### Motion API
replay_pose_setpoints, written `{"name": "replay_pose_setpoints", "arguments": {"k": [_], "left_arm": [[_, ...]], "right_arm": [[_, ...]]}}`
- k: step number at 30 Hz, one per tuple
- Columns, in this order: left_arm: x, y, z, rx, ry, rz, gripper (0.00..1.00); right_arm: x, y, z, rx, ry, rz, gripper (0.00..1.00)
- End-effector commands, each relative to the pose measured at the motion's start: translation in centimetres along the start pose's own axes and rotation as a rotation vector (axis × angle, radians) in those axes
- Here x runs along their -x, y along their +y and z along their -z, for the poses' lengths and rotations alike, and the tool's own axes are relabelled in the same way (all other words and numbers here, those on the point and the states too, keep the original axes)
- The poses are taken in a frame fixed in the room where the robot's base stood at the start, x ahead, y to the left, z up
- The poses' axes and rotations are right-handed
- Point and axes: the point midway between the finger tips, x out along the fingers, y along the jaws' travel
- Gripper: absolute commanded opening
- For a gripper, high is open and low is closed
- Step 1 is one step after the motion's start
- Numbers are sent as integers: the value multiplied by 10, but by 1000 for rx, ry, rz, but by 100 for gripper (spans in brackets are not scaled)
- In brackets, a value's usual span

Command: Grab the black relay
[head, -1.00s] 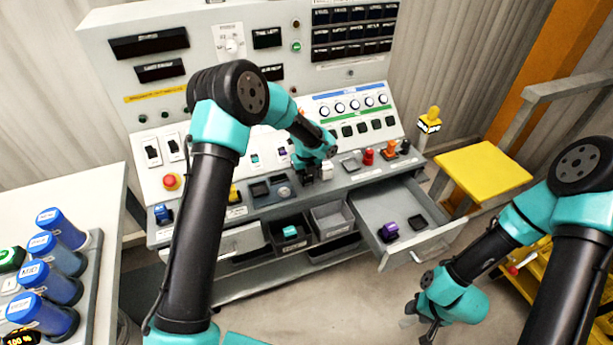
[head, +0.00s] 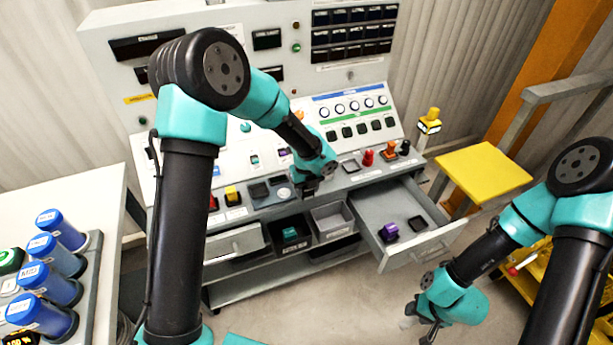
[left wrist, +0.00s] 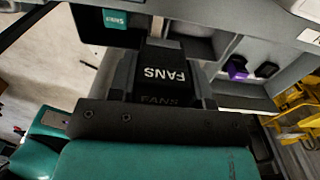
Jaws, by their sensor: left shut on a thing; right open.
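My left gripper (head: 308,189) is at the front edge of the control desk, above the open bins. In the left wrist view its fingers (left wrist: 161,85) are shut on a black relay (left wrist: 163,68) marked FANS. In the head view the relay is hidden or too small to make out at the gripper. My right gripper (head: 422,325) is open and empty, low on the right, well away from the desk. A small flat black piece (head: 417,223) lies in the open right drawer, beside a purple relay (head: 388,232).
Below the desk, grey bins (head: 333,217) stand between two pulled-out drawers; one bin holds a teal relay (head: 290,234). Red and orange parts (head: 368,158) stand on the desk's right ledge. A yellow stool (head: 484,172) is at right, blue canisters (head: 52,284) at left.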

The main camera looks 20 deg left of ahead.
Motion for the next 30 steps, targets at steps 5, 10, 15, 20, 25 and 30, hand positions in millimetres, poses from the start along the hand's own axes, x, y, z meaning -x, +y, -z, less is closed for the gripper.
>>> {"name": "replay_pose_setpoints", "arguments": {"k": [5, 10, 15, 20, 25, 30], "left_arm": [[4, 13, 35, -4, 1, -1, 19], [6, 20, 55, -2, 0, 0, 19], [6, 23, 62, 0, 0, 1, 19], [6, 23, 62, 0, 0, 1, 19], [6, 23, 62, 0, 0, 1, 19], [6, 23, 62, 0, 0, 0, 19]], "right_arm": [[0, 0, 0, 0, 0, 0, 43], [0, 0, 0, 0, 0, 0, 43], [0, 0, 0, 0, 0, 0, 43], [0, 0, 0, 0, 0, 0, 43], [0, 0, 0, 0, 0, 0, 43], [0, 0, 0, 0, 0, 0, 43]]}}
